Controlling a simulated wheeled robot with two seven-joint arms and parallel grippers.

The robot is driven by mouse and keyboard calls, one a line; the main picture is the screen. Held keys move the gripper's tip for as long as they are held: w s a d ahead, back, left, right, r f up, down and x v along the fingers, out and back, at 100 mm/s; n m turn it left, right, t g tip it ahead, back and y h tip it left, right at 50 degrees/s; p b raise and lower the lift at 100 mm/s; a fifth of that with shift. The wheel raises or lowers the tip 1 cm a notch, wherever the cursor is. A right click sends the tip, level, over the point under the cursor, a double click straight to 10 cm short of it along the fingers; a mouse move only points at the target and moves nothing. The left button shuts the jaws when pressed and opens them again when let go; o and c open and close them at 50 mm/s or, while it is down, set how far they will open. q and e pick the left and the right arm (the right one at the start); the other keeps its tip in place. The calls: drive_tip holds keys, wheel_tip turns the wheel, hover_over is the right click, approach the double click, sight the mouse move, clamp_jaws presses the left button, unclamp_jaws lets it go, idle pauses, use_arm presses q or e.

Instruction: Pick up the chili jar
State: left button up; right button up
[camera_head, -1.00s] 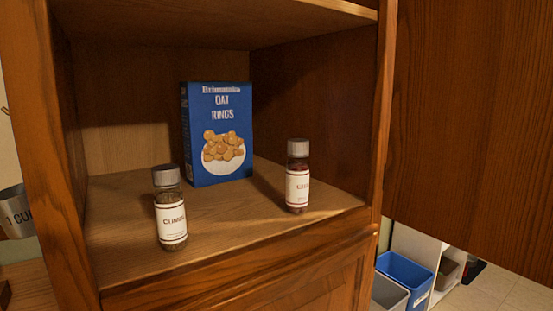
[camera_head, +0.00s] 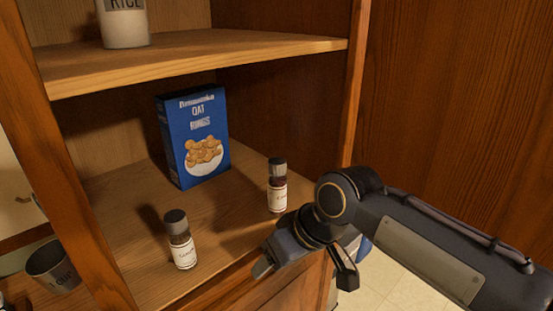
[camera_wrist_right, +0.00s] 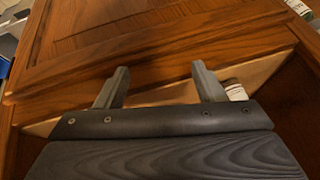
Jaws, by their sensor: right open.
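The chili jar (camera_head: 278,190) stands upright on the lower cabinet shelf. It has a grey cap, a white label and dark red contents. A second jar (camera_head: 181,242), whose label seems to read cumin, stands to its left near the shelf's front edge. My right gripper (camera_head: 305,274) is open and empty at the shelf's front edge, in front of the chili jar and apart from it. Its two fingers are spread in the right wrist view (camera_wrist_right: 160,82). Part of a white-labelled jar (camera_wrist_right: 235,91) shows there behind one finger; I cannot tell which jar. My left gripper is not in view.
A blue oat rings box (camera_head: 195,138) stands behind the jars. An upper shelf (camera_head: 200,60) with a white rice canister (camera_head: 125,25) is above. A metal cup (camera_head: 52,268) is at the left outside the cabinet. The wooden panel (camera_head: 460,110) bounds the right side.

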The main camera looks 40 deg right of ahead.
sight(279, 176)
drive_tip(key=w+d+r, duration=0.3)
drive_tip(key=r, duration=0.1)
drive_tip(key=w+d+r+h, duration=0.1)
drive_tip(key=w+d+r, duration=0.2)
drive_tip(key=r, duration=0.2)
drive_tip(key=w+d+r+g+h, duration=0.1)
drive_tip(key=w+d+r, duration=0.2)
drive_tip(key=r, duration=0.2)
drive_tip(key=shift+w+d, duration=0.15)
drive_tip(key=x, duration=0.7)
drive_tip(key=shift+w+d+f, duration=0.25)
drive_tip(key=shift+d, duration=0.1)
drive_tip(key=c, duration=1.1)
drive_tip(key=shift+r, duration=0.1)
drive_tip(key=shift+c, duration=0.2)
